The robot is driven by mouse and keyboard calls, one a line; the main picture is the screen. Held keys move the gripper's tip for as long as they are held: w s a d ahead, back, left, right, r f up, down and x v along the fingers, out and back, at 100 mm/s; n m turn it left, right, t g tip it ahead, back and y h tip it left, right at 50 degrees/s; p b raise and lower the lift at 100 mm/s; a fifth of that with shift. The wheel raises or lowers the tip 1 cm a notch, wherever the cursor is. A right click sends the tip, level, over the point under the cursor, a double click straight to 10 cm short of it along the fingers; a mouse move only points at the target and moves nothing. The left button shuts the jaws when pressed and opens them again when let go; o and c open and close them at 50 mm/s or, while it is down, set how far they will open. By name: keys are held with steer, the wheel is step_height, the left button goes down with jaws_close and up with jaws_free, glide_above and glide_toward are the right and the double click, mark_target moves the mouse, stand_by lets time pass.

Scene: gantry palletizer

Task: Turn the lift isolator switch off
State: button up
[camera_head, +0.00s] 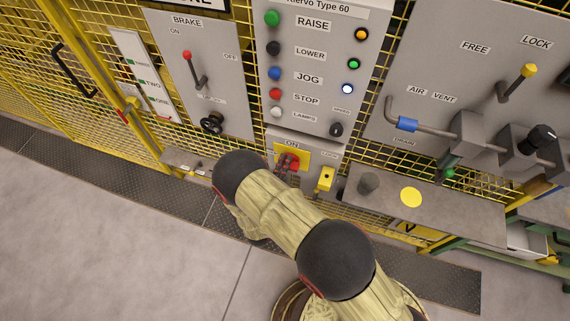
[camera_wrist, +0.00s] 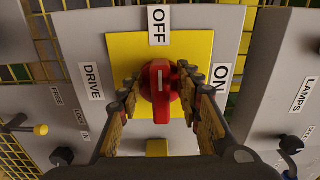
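The lift isolator switch is a red rotary knob (camera_wrist: 161,92) on a yellow plate (camera_wrist: 120,48). In the wrist view its raised grip, with a white mark, stands upright, in line with the OFF label (camera_wrist: 158,25) above. The ON label (camera_wrist: 221,79) is to its right and DRIVE (camera_wrist: 91,81) to its left. My gripper (camera_wrist: 161,84) has one finger on each side of the knob, with small gaps visible beside the grip; contact is unclear. In the head view the knob (camera_head: 291,160) is partly covered by my gripper, below the ON label (camera_head: 292,145).
A yellow block (camera_head: 325,178) is right of the switch plate. The hoist panel (camera_head: 318,75) with several buttons is above. A ledge (camera_head: 440,205) with a grey cylinder (camera_head: 368,183) stands at right. The brake panel (camera_head: 205,70) is at left. The floor in front is clear.

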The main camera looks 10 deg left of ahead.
steer(key=s, duration=1.1)
steer(key=shift+s+a, duration=0.25)
steer(key=shift+a, duration=0.2)
